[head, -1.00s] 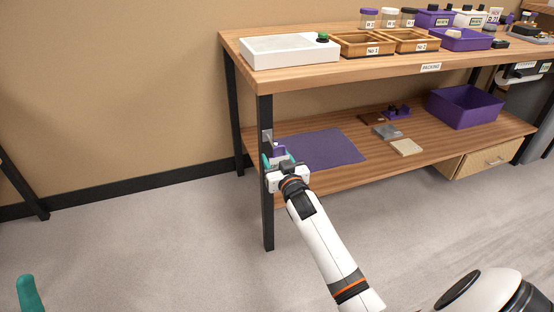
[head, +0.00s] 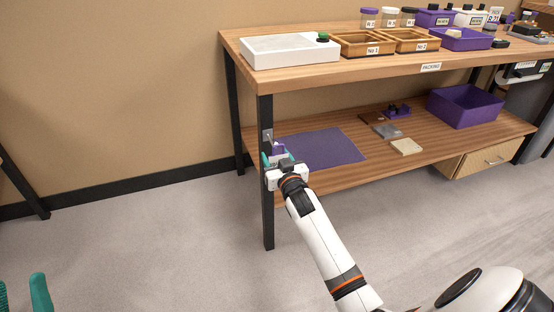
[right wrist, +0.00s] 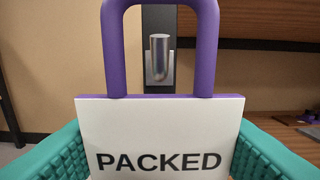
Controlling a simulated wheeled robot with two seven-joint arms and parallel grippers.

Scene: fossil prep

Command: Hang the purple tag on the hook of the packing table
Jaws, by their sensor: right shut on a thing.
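The purple tag (right wrist: 160,138) is upright in the right wrist view, with a purple loop above a white face reading "PACKED". My right gripper (head: 273,160) is shut on it, with teal fingers at both sides of the tag. The grey metal hook (right wrist: 159,58) shows through the loop's opening, below the loop's top bar; I cannot tell whether the loop is around it or in front of it. In the head view the hook (head: 267,136) is on the packing table's (head: 330,80) front left leg. My left gripper (head: 20,295) is open at the bottom left, partly cut off.
A purple mat (head: 325,148) lies on the lower shelf beside my right gripper. A purple bin (head: 465,107) and small slabs stand further right. The floor left of the table is clear.

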